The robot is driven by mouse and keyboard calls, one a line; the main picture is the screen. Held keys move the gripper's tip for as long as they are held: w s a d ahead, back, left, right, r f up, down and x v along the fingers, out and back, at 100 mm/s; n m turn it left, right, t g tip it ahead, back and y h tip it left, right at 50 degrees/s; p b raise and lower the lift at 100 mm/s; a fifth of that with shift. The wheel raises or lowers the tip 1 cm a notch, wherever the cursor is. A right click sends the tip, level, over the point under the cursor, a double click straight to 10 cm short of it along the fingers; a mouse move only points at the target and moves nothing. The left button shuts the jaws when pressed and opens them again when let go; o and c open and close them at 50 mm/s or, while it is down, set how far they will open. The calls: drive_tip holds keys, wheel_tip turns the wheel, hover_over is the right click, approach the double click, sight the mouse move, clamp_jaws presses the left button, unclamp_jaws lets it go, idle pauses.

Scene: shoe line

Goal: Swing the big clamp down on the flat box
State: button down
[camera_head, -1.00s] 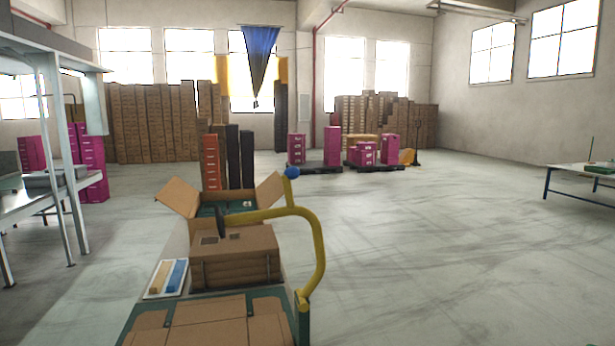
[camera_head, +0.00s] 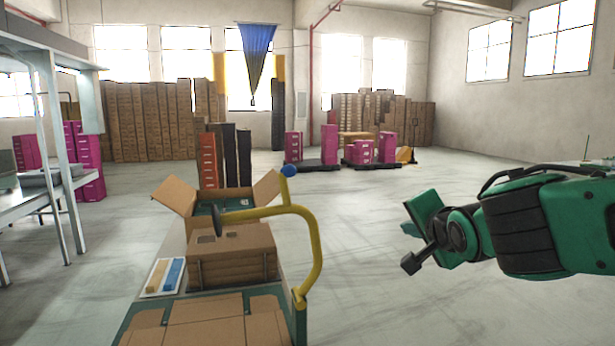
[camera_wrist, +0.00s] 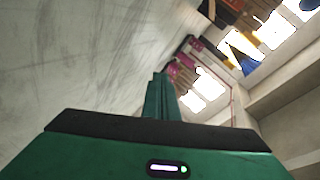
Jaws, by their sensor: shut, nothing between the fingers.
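The big clamp (camera_head: 316,250) is a yellow bent bar rising from the right edge of the green fixture. Its arm reaches left at a raised height and ends in a dark round pad (camera_head: 217,219); a blue ball (camera_head: 288,170) tops its handle. A flat brown cardboard box (camera_head: 215,323) lies open and spread on the fixture at the front, below and nearer than the pad. My gripper (camera_head: 408,229) is at the right, well apart from the clamp, over open floor. Its fingers are shut and empty in the wrist view (camera_wrist: 158,97).
Behind the flat box stand a brown cardboard stack (camera_head: 233,265), a tray with blue and tan pieces (camera_head: 163,277) and an open carton (camera_head: 176,194). A grey table (camera_head: 45,200) is at the left. Floor between clamp and gripper is clear.

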drive_tip(key=a+r+t+y, duration=0.1)
drive_tip(key=a+r+y, duration=0.1)
drive_tip(key=a+r, duration=0.3)
drive_tip(key=a+r+m+t+y, duration=0.1)
drive_tip(key=a+r, duration=0.4)
drive_tip(key=a, duration=0.5)
drive_tip(key=shift+s+a+t+y, duration=0.15)
drive_tip(key=shift+a+t+y, duration=0.1)
drive_tip(key=shift+t+y, duration=0.7)
drive_tip(key=shift+r, duration=0.1)
drive_tip(key=w+a, duration=0.7)
drive_tip(key=w, duration=0.2)
drive_tip(key=shift+w+f, duration=0.15)
drive_tip(key=shift+f, duration=0.1)
